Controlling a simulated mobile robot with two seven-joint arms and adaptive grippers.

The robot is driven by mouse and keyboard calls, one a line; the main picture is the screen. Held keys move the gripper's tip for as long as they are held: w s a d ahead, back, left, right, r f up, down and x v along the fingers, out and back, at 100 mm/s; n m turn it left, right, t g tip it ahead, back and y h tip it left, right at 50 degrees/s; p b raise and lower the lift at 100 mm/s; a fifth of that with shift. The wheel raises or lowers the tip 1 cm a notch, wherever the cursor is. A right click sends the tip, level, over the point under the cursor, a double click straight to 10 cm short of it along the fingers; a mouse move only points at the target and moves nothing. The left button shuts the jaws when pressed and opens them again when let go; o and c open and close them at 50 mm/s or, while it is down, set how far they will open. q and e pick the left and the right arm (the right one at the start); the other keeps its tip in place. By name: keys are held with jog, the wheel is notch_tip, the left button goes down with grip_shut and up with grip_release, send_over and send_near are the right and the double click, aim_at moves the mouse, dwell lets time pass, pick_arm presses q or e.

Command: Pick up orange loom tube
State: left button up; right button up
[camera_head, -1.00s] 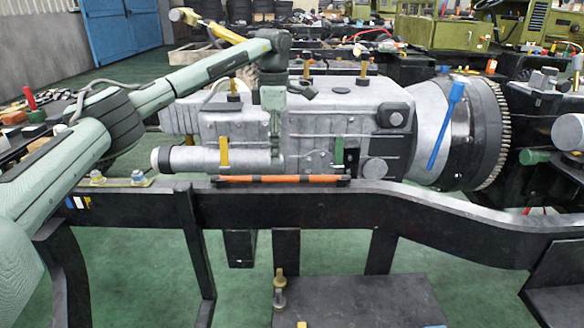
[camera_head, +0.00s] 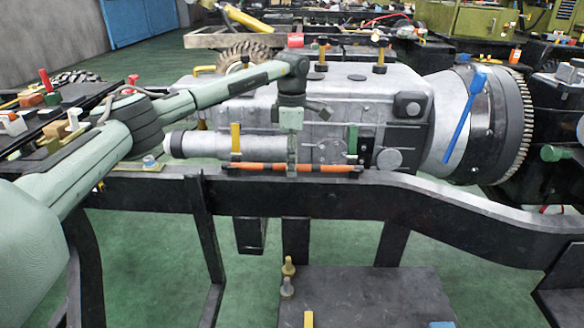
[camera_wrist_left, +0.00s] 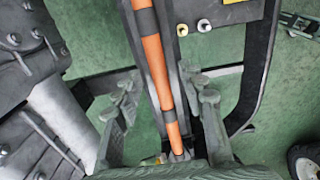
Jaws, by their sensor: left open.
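The orange loom tube (camera_head: 250,167) is a thin orange rod with dark bands and dark ends. It lies level along the top of the black chassis rail, in front of the grey gearbox. My left gripper (camera_head: 291,172) points down at the tube's middle, and its fingers overlap the tube in the head view. In the left wrist view the tube (camera_wrist_left: 154,55) runs between the two spread fingers of the left gripper (camera_wrist_left: 162,88), with gaps on both sides. I cannot tell whether a finger touches it. My right gripper is not in view.
The black chassis rail (camera_head: 400,196) runs across the front. The grey gearbox (camera_head: 330,110) stands close behind the tube, with yellow (camera_head: 236,139) and green upright pieces near it. A blue tool (camera_head: 462,115) leans on the bell housing. Green floor is open below the rail.

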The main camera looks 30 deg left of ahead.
pick_arm(q)
jog(key=shift+c, duration=0.6)
grip_shut()
